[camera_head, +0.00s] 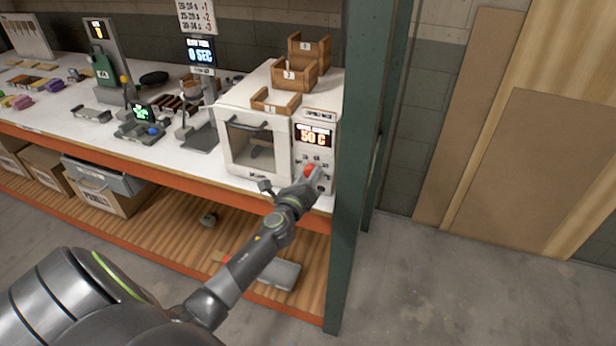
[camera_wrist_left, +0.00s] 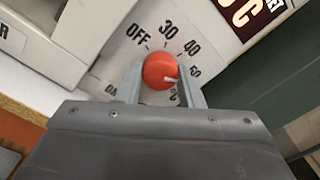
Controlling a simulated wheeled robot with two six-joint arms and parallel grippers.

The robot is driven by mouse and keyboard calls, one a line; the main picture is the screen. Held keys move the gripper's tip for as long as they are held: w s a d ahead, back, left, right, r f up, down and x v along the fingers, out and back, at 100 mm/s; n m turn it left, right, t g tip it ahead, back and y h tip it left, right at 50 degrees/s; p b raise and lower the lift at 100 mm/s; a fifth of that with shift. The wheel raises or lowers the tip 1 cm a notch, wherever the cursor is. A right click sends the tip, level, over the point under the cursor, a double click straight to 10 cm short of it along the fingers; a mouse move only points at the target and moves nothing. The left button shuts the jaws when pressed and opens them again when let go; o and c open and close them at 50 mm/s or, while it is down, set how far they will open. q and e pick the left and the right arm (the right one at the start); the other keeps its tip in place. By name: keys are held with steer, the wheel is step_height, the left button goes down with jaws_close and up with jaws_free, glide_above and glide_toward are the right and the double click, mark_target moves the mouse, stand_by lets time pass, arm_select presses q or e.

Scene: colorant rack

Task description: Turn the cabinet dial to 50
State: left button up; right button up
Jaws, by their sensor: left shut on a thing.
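The white cabinet (camera_head: 262,115) stands at the right end of the bench, its door shut. Its dial is a red round knob (camera_wrist_left: 160,71), also visible in the head view (camera_head: 311,170). Printed labels OFF, 30, 40 and 50 run around it; a further label is partly hidden by a finger. The white mark on the knob points right and slightly down, near the 50 side. The cabinet display (camera_head: 314,136) reads 50 C. My left gripper (camera_wrist_left: 160,80) is shut on the knob, one finger on each side. My right gripper is out of view.
Wooden boxes (camera_head: 277,101) sit on the cabinet top. A green post (camera_head: 358,180) stands close to the right of the dial. A scale, stands and small items fill the white bench (camera_head: 100,128) to the left. A lower shelf (camera_head: 180,226) holds boxes.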

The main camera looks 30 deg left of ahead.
arm_select(q)
steer(key=shift+f, duration=0.1)
steer(key=o, duration=1)
steer(key=b+v, duration=0.1)
steer(key=v, duration=1.6)
steer(key=shift+s, duration=0.2)
steer(key=shift+d, duration=0.1)
